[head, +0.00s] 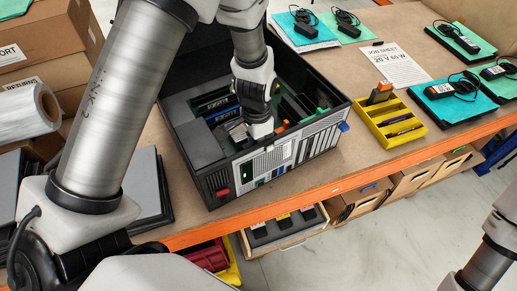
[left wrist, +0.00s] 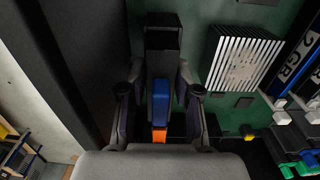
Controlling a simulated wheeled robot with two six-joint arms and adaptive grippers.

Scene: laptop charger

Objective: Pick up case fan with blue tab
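In the left wrist view a narrow black block with a blue tab (left wrist: 161,93) stands between the two fingers of my left gripper (left wrist: 163,80); it looks like the case fan seen edge-on. An orange piece shows just below the blue. The fingers flank the block closely, one on each side; I cannot tell whether they press on it. In the head view my left gripper (head: 258,128) reaches down into the open black computer case (head: 202,147), hiding what is between its fingers. My right gripper is out of view; only my right arm shows at the lower right.
The case walls and a white finned block (left wrist: 243,60) are close to the gripper. A second blue tab (head: 344,127) sticks out at the case's right corner. A yellow tray (head: 417,127) stands to the right. Chargers on green mats lie farther back. A plastic roll (head: 25,108) is at left.

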